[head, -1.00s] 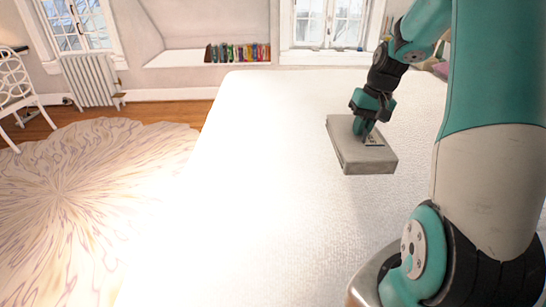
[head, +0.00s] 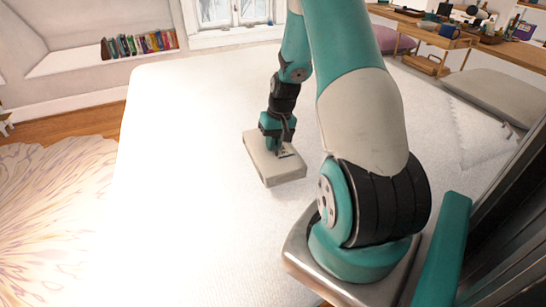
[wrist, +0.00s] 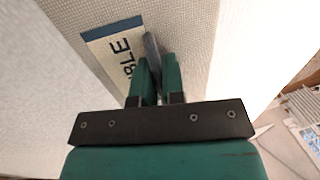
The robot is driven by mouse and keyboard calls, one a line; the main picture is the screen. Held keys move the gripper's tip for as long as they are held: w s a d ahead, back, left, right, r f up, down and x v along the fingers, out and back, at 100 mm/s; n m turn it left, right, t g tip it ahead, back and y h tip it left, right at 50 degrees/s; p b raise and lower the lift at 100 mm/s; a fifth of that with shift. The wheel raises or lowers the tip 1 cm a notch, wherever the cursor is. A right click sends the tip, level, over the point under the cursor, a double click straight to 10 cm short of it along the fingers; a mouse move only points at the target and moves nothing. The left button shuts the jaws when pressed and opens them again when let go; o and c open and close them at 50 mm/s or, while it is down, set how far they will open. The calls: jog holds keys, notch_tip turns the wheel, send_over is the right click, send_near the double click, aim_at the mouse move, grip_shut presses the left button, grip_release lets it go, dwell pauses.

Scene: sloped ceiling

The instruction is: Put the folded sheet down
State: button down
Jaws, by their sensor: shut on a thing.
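The folded sheet (head: 262,167) is a flat, pale grey, box-like bundle over the white bed (head: 185,130) in the head view. My gripper (head: 280,150) points down at its top and is shut on it. I cannot tell whether its underside touches the bed. In the wrist view, my gripper's teal fingers (wrist: 157,65) are closed around a thin grey part of the sheet. Beside them is a cream label with a blue band and the letters "BLE" on the sheet's woven surface (wrist: 195,30). My fingers hide part of the label.
The bed around the sheet is largely clear. A grey pillow (head: 497,92) lies at the right. A wooden desk (head: 470,38) with several small items stands behind it. A patterned rug (head: 55,200) lies at the left.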

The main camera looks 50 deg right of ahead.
aim_at(273, 158)
jog(key=shift+d+f, duration=0.15)
jog(key=shift+f, duration=0.6)
jog(key=shift+s, duration=0.1)
jog(key=shift+s+x, duration=0.2)
jog(key=shift+x, duration=1.8)
jog(key=shift+f, duration=0.2)
jog(key=c, duration=1.2)
grip_release()
